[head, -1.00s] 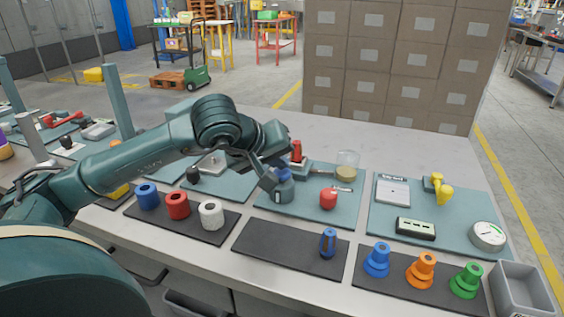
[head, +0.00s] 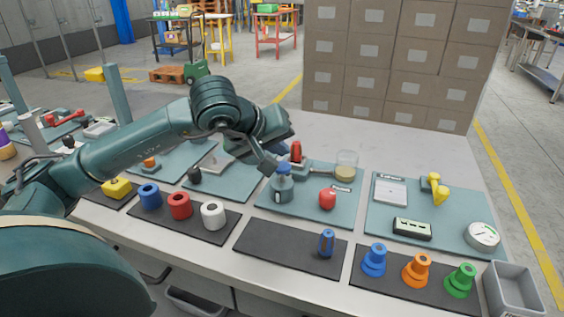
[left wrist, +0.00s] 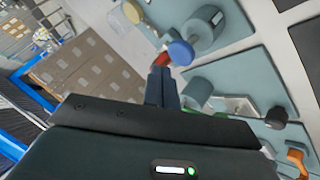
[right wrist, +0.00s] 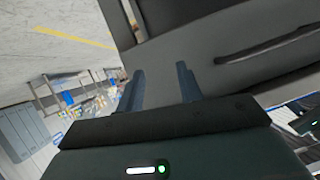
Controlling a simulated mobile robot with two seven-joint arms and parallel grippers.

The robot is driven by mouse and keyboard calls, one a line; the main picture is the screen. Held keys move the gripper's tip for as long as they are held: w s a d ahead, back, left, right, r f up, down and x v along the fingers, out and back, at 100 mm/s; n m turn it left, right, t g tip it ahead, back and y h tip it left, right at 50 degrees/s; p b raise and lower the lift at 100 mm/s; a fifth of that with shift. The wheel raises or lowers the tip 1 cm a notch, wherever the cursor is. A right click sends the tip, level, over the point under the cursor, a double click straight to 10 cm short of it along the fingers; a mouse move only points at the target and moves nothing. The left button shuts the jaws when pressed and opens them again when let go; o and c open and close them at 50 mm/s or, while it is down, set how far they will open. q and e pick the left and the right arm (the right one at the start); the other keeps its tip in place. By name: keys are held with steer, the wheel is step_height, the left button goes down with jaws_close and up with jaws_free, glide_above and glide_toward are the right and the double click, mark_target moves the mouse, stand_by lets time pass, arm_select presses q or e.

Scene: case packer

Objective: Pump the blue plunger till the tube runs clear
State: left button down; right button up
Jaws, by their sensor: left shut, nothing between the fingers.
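The blue plunger (head: 283,169) tops a grey-teal pump body (head: 282,190) standing on a teal mat. Both also show in the left wrist view, the plunger as a blue round cap (left wrist: 181,53). A jar (head: 346,168) with tan contents stands to the right; a thin tube (head: 320,173) seems to run toward it, but its contents are too small to tell. My left gripper (head: 269,166) is shut and empty, just up and left of the plunger, apparently clear of it. It also shows in the left wrist view (left wrist: 161,86). My right gripper (right wrist: 161,84) is open and empty.
A red handle (head: 296,152) stands close behind the pump, and a red bulb (head: 327,199) sits to its right. A black mat (head: 275,248) with a blue upright piece (head: 327,242) lies in front. The bench behind the mats is clear.

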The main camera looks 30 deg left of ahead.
arm_select(q)
steer(key=shift+r+p, duration=1.45)
steer(key=shift+r, duration=0.9)
steer(key=shift+f, duration=0.1)
